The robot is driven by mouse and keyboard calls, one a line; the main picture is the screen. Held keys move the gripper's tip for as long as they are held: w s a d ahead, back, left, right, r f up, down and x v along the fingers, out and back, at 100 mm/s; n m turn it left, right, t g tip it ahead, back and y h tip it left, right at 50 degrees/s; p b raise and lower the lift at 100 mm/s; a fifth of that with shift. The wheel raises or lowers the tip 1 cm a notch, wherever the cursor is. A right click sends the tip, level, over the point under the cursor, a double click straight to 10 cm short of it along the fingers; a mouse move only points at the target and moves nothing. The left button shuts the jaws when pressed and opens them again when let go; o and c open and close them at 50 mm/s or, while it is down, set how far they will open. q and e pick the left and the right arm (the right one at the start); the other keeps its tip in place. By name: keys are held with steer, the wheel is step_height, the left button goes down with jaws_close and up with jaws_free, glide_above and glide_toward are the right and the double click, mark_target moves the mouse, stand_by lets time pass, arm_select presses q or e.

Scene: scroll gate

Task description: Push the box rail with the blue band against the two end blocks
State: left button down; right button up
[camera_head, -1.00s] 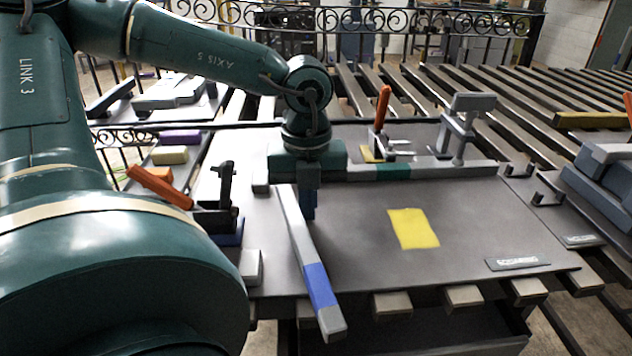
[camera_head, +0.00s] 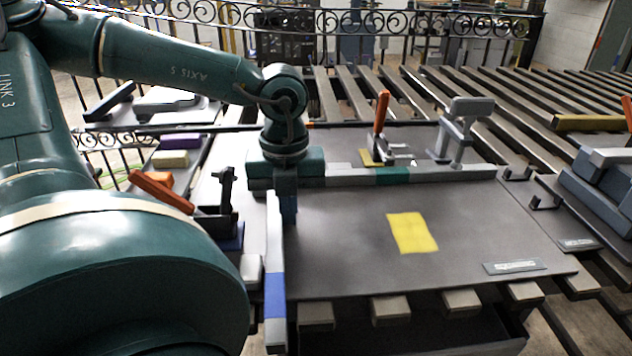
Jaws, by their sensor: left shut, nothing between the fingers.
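The box rail with the blue band (camera_head: 274,250) is a long grey bar at the left side of the grey table plate, running front to back, its front end over the front edge. The front end block (camera_head: 250,268), pale grey, is just left of the rail; a small gap or contact cannot be told. The rear end block is mostly hidden behind my gripper. My left gripper (camera_head: 288,208) points down at the right side of the rail's far end, with blue-grey fingers shut and empty. My right gripper is not in view.
A rail with a teal band (camera_head: 393,175) lies along the back edge. Orange-handled clamps stand at the back (camera_head: 381,115) and left (camera_head: 162,192). A yellow patch (camera_head: 412,232) marks the plate, whose middle is clear.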

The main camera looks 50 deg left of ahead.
arm_select(q)
steer(key=shift+w, duration=0.1)
steer(key=shift+w+d+f+b, duration=0.1)
steer(key=shift+w+d+b, duration=0.35)
steer(key=shift+b, duration=0.25)
steer(key=shift+w+d+b, duration=0.3)
steer(key=shift+w, duration=0.15)
steer(key=shift+r+p, duration=0.85)
steer(key=shift+r, duration=0.65)
step_height(320, 180, up, 5)
steer(key=p, duration=0.3)
steer(key=shift+r, duration=0.15)
